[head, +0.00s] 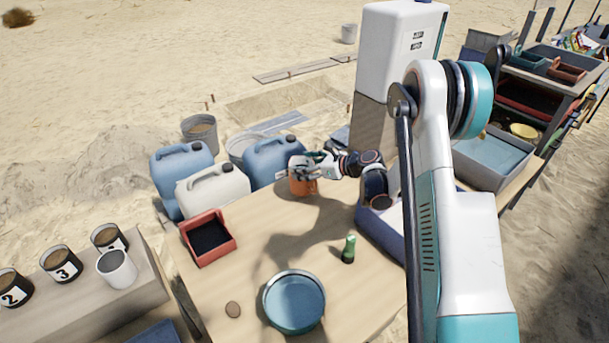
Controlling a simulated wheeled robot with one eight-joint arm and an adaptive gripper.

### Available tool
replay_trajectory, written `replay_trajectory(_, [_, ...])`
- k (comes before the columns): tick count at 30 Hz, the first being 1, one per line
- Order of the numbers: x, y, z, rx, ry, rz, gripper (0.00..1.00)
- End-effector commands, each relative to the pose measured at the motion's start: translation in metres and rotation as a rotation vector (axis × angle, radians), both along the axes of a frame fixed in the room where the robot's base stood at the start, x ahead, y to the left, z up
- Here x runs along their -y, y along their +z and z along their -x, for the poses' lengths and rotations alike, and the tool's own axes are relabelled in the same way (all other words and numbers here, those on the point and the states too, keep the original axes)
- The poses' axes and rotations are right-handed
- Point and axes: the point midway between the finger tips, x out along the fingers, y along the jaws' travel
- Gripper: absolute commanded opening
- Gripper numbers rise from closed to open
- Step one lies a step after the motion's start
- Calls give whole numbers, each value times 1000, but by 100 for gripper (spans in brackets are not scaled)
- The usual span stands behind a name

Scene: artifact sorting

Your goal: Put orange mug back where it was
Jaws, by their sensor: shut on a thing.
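The orange mug (301,187) is at the far edge of the wooden table, in front of the blue jerrycans. My gripper (303,168) is shut on the mug near its upper part, reaching in from the right. The mug looks upright. I cannot tell whether its base touches the table or is slightly above it. The gripper hides part of the mug's rim.
A blue jerrycan (270,160) stands behind the mug. The table's middle is clear.

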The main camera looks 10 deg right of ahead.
Motion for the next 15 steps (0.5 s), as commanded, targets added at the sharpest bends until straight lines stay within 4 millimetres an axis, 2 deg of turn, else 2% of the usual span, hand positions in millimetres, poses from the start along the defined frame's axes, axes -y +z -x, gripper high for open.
replay_trajectory(3, [0,-22,0,0,0,0,35])
replay_trajectory(6, [0,-32,0,0,0,0,35])
replay_trajectory(15, [0,-32,0,0,0,0,35])
